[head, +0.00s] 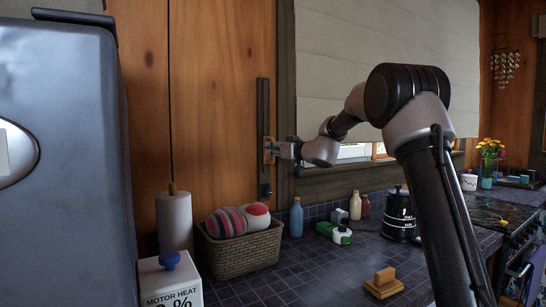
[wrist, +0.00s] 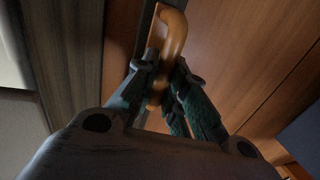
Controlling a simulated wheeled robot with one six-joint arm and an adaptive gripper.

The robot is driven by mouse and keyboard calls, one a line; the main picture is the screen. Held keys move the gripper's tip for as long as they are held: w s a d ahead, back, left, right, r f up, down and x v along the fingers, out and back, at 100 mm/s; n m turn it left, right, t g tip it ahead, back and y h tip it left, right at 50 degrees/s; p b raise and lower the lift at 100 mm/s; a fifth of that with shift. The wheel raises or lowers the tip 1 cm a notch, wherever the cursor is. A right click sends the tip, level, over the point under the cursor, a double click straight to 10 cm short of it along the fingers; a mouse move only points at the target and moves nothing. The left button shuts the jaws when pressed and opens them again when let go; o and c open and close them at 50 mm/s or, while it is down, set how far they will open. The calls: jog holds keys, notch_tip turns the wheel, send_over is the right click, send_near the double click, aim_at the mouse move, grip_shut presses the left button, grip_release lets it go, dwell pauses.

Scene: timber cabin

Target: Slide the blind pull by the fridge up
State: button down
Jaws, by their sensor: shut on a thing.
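The blind pull (head: 268,150) is an orange-tan handle on a dark vertical track (head: 263,110) fixed to the wood wall, between the fridge (head: 60,160) and the window. It sits around the middle of the track's length. My gripper (head: 275,150) reaches it from the right in the head view. In the wrist view the curved orange handle (wrist: 172,35) passes between my gripper's fingers (wrist: 162,90), which are closed on it. The pale blind (head: 385,60) covers most of the window, with a strip of glass showing below it.
On the tiled counter below stand a paper towel roll (head: 174,220), a wicker basket (head: 240,250) with round items, a blue bottle (head: 296,217), a green-and-white tool (head: 335,231) and a dark kettle (head: 398,215). The wall around the track's upper part is clear.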

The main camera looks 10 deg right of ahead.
notch_tip(320, 180, up, 22)
jog(key=shift+s+d+r, duration=0.1)
dwell(0.3)
jog(key=c, duration=1.5)
grip_release()
jog(key=shift+o, duration=0.2)
jog(key=v, duration=1.1)
jog(key=shift+s+d, duration=0.15)
jog(key=shift+s, duration=0.2)
